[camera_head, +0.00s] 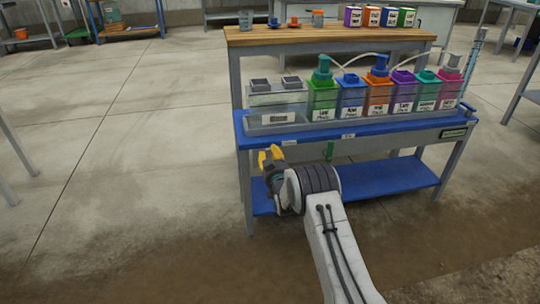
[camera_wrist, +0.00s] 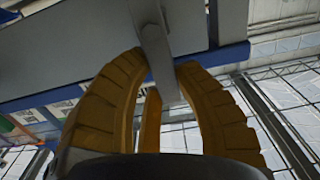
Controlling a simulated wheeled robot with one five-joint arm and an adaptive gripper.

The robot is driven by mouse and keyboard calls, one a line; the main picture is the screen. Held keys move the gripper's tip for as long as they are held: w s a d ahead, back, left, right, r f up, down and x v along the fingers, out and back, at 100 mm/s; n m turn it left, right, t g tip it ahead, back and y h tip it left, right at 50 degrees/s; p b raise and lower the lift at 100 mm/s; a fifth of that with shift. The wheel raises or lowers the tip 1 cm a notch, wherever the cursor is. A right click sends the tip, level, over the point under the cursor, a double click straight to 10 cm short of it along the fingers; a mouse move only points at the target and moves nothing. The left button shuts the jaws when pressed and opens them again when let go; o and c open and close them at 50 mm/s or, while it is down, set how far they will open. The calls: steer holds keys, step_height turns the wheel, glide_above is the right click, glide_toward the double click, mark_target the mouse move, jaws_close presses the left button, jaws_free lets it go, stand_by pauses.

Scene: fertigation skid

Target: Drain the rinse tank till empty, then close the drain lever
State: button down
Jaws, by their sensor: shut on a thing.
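The clear rinse tank (camera_head: 279,98) sits at the left end of the blue bench, with a white label on its front. Its water level is too small to tell. My gripper (camera_head: 268,157) is at the bench's left front, below the top edge. In the wrist view, my gripper's yellow fingers (camera_wrist: 161,68) are shut around a flat grey lever (camera_wrist: 155,42), which looks like the drain lever. The lever runs down between the fingers from a grey panel. In the head view my gripper and wrist hide the lever.
A wooden shelf (camera_head: 330,36) with small cups and boxes is behind. A blue lower shelf (camera_head: 395,178) lies under the bench. The concrete floor (camera_head: 120,150) to the left is clear.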

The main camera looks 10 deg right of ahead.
steer(key=shift+d+r, duration=0.1)
steer(key=shift+r, duration=0.15)
steer(key=c, duration=1.3)
jaws_free()
steer(key=shift+w, duration=0.1)
steer(key=shift+c, duration=0.2)
steer(key=o, duration=0.5)
steer(key=shift+f, duration=0.2)
steer(key=shift+c, duration=0.2)
steer(key=shift+s, duration=0.2)
steer(key=s, duration=1.1)
steer(key=shift+s, duration=0.35)
steer(key=shift+r, duration=0.1)
